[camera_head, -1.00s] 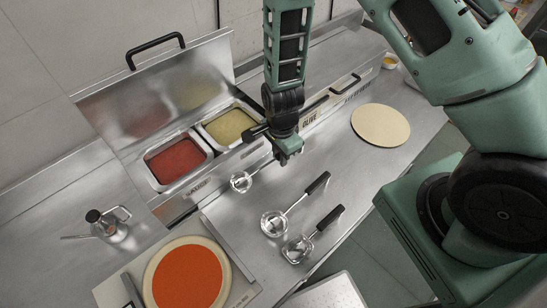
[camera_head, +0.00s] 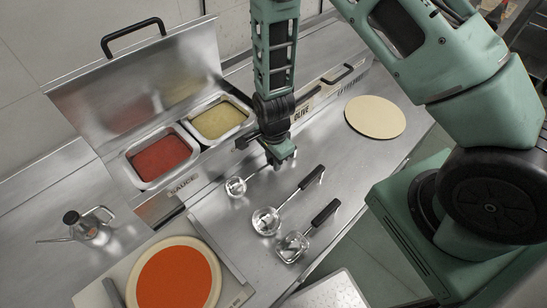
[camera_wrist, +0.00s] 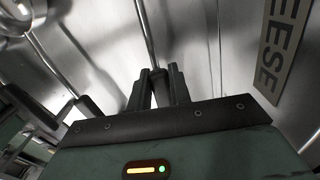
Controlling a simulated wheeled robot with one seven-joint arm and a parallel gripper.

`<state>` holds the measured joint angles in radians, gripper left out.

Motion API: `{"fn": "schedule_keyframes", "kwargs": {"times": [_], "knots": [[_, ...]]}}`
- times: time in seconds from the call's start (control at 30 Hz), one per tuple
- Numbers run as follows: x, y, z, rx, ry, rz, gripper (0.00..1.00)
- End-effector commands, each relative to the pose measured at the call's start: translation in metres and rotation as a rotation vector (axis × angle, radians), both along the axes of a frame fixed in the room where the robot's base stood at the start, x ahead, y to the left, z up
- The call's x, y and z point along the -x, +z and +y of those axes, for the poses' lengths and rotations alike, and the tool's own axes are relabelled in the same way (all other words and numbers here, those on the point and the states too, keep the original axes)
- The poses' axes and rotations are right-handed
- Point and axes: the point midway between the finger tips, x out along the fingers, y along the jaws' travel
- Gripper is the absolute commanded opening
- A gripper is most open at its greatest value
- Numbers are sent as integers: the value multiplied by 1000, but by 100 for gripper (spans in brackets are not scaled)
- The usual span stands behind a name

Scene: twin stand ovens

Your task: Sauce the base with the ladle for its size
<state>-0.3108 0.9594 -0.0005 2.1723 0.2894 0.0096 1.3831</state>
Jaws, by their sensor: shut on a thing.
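My gripper (camera_head: 280,155) is shut on the smallest ladle (camera_head: 235,187), at its handle end. Its bowl is over the bare counter, left of and below the gripper; I cannot tell whether it touches. In the wrist view, the fingers (camera_wrist: 158,88) are close together at a thin metal rod (camera_wrist: 145,32). Two other ladles lie nearer, a middle one (camera_head: 266,221) and a wider one (camera_head: 292,247), with black handles. A round base (camera_head: 222,262) at the lower left is covered with orange-red sauce (camera_head: 172,282) inside a pale rim. The red sauce pan (camera_head: 160,158) stands open.
A pan of yellow-green filling (camera_head: 217,120) adjoins the sauce pan, with a raised metal lid (camera_head: 125,80) behind. A spouted metal can (camera_head: 88,225) stands left. A plain pale disc (camera_head: 375,117) lies right on otherwise clear counter.

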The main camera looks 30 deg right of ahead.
Motion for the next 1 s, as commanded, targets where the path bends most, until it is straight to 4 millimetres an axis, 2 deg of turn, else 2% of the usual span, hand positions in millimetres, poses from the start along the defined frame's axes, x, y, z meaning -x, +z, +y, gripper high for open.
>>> {"fn": "schedule_keyframes", "kwargs": {"times": [0.9, 0.93, 1.0], "knots": [[0, -11, 0, 0, 0, 0, 0], [0, -10, 0, 0, 0, 0, 28], [0, -10, 0, 0, 0, 0, 45]]}}
